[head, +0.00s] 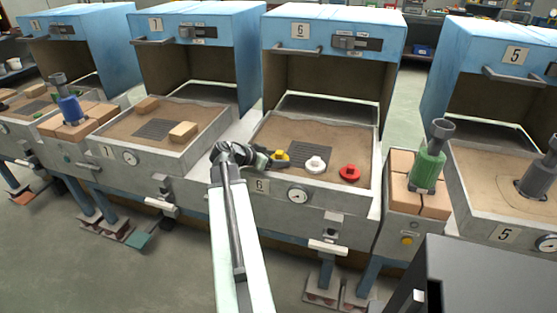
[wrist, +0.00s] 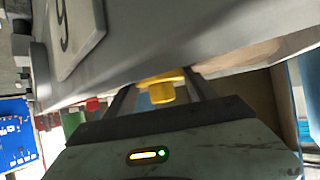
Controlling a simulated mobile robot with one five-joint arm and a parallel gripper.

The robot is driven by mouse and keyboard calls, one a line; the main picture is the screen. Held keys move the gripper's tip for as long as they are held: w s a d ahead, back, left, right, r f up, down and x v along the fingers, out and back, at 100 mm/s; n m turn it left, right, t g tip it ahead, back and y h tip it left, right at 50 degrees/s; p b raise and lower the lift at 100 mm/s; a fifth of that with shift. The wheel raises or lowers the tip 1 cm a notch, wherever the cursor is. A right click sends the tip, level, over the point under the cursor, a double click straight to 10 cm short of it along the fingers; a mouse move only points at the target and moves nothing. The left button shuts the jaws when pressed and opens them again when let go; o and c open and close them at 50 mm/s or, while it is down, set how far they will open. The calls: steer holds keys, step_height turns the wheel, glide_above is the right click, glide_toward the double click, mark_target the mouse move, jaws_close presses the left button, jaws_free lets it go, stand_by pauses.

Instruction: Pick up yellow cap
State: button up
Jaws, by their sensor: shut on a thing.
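The yellow cap (head: 281,155) is at the left side of the sand tray of station 6 in the head view. My gripper (head: 272,160) reaches in from the left and is shut on it. In the wrist view the yellow cap (wrist: 162,88) sits between the two fingers of my gripper (wrist: 160,95). Its lower part shows between them. I cannot tell whether the cap touches the sand.
A white cap (head: 316,165) and a red cap (head: 350,173) stand to the right in the same tray (head: 330,196). A dark grate (head: 311,152) lies behind them. A green cylinder (head: 427,168) stands on bricks at the right. The tray's front wall is close to my arm.

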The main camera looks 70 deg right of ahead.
mark_target(276, 154)
steer(key=shift+r, duration=0.1)
step_height(276, 154, up, 10)
steer(key=p, duration=1)
steer(key=shift+r, duration=0.15)
